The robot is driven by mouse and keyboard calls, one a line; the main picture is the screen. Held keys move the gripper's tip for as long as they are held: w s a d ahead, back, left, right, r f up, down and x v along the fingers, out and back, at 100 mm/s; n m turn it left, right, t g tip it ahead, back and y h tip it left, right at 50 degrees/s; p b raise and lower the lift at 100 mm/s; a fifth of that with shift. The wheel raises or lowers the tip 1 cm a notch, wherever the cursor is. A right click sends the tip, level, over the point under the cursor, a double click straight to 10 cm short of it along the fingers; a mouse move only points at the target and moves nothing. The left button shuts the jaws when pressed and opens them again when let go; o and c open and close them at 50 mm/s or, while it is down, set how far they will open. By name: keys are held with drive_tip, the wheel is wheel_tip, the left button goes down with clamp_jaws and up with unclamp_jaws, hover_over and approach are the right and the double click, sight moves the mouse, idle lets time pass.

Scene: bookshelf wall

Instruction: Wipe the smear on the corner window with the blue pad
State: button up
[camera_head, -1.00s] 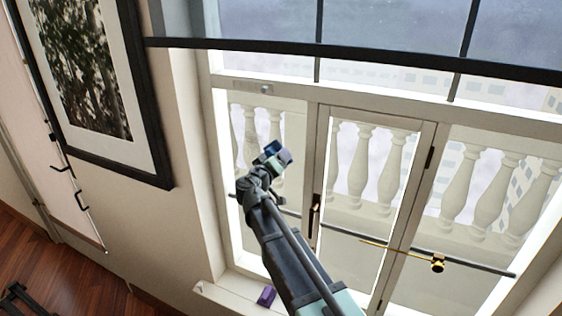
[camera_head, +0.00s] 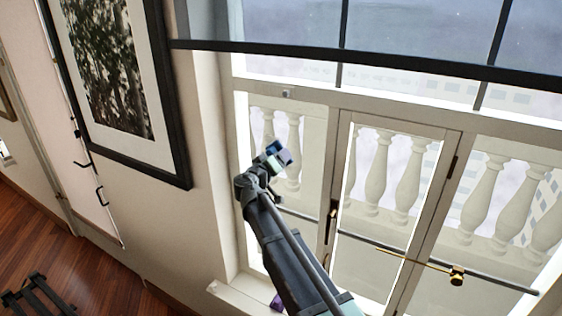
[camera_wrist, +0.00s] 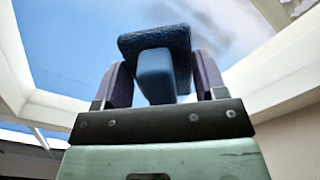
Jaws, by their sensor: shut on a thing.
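My gripper (camera_head: 277,156) is raised in front of the left pane of the corner window (camera_head: 312,150). In the wrist view my gripper (camera_wrist: 155,85) is shut on the handle of the blue pad (camera_wrist: 155,38), between its two purple-grey fingers. The pad's dark, textured face points away from me towards the glass. I cannot tell whether it touches the glass. A grey, cloudy smear (camera_wrist: 225,25) shows on the pane to the right of the pad in the wrist view. I cannot make the smear out clearly in the head view.
A dark-framed picture (camera_head: 110,70) hangs on the wall left of the window. A dark bar (camera_head: 400,62) crosses the upper window. A rod with a brass fitting (camera_head: 456,275) crosses lower down. A purple object (camera_head: 277,302) on the sill is partly hidden by my arm.

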sight(304, 153)
drive_tip(key=w+a+r+p, duration=0.1)
drive_tip(key=a, duration=0.1)
drive_tip(key=w+a+r+p, duration=0.1)
drive_tip(key=a, duration=0.1)
drive_tip(key=w+a+r+p, duration=0.1)
drive_tip(key=shift+w+a+r, duration=0.15)
drive_tip(key=shift+w+a, duration=0.1)
drive_tip(key=shift+a, duration=0.15)
drive_tip(key=shift+s+d, duration=0.15)
drive_tip(key=shift+d, duration=0.15)
drive_tip(key=shift+s+d, duration=1.15)
drive_tip(key=shift+d, duration=0.85)
drive_tip(key=shift+s+d, duration=1.1)
drive_tip(key=shift+d, duration=0.95)
drive_tip(key=shift+s+d, duration=1.15)
drive_tip(key=shift+d, duration=0.85)
drive_tip(key=shift+v, duration=2.95)
